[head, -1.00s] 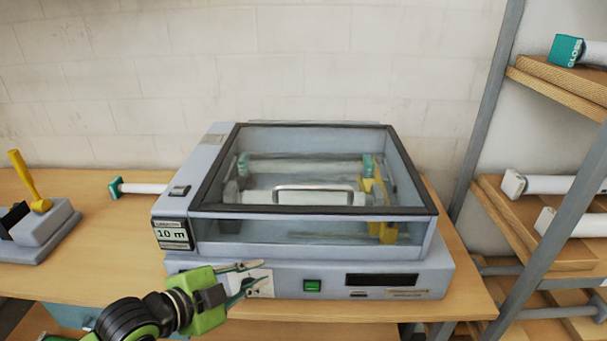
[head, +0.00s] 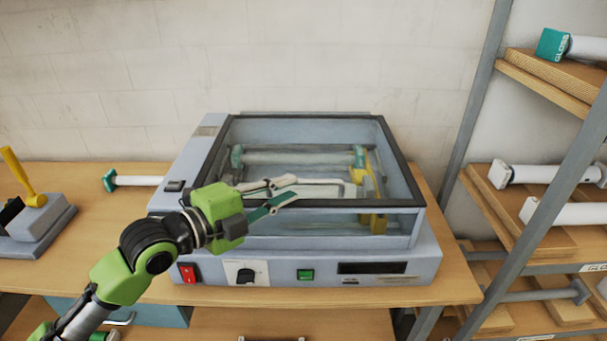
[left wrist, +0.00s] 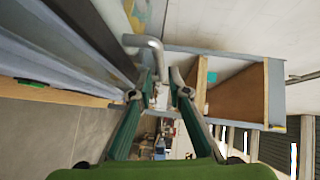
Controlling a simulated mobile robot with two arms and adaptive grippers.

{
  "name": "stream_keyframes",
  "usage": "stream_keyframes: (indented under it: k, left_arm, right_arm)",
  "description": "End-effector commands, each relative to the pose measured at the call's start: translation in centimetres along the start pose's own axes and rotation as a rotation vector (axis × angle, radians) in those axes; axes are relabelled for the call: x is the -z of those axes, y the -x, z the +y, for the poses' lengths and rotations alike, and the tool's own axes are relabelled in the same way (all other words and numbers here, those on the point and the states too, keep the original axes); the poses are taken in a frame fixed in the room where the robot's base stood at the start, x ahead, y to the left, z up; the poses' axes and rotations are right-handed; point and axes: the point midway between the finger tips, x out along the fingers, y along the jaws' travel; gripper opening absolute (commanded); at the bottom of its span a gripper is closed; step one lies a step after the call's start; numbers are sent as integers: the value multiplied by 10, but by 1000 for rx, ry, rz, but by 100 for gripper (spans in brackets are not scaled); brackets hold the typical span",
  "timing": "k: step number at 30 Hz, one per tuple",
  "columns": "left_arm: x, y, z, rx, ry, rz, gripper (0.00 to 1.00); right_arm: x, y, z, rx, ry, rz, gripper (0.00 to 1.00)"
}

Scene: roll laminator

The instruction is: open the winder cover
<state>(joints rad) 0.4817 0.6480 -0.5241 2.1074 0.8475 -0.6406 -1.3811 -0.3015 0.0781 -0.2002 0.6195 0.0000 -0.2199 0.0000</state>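The laminator (head: 300,262) stands on the wooden bench. Its winder cover (head: 408,182), clear panels in a dark frame, is down. A pale bar handle (head: 335,182) is on top of the cover. My left gripper (head: 292,188) is over the cover at the handle's left part, with its fingers apart. In the left wrist view, the metal handle (left wrist: 146,43) lies just beyond and partly between the open fingertips (left wrist: 161,78); I cannot tell whether they touch it. The gripper hides the handle's left end. My right gripper is not in view.
A grey device with a yellow lever (head: 35,198) stands at the bench's left. A white roll with a teal end (head: 135,181) lies beside the laminator. A metal-framed rack with rolls (head: 545,174) stands at the right. A wall is behind the bench.

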Motion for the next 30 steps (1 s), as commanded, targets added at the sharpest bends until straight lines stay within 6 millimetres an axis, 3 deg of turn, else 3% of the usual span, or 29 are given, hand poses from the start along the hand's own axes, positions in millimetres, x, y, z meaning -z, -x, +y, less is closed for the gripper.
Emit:
stream_keyframes:
  k: [6, 12, 21, 24, 30]
  left_arm:
    - [1, -37, -3, 0, 3, 1, 16]
    - [0, -54, -1, 0, 1, 0, 16]
    - [0, -57, 1, -1, 0, 0, 16]
    - [0, -56, 1, -1, 0, 0, 0]
    - [0, -56, 0, -1, 0, -1, 0]
  right_arm:
    - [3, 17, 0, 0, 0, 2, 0]
    - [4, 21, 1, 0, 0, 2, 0]
    - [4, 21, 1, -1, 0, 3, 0]
    - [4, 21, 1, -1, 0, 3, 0]
    - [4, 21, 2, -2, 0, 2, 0]
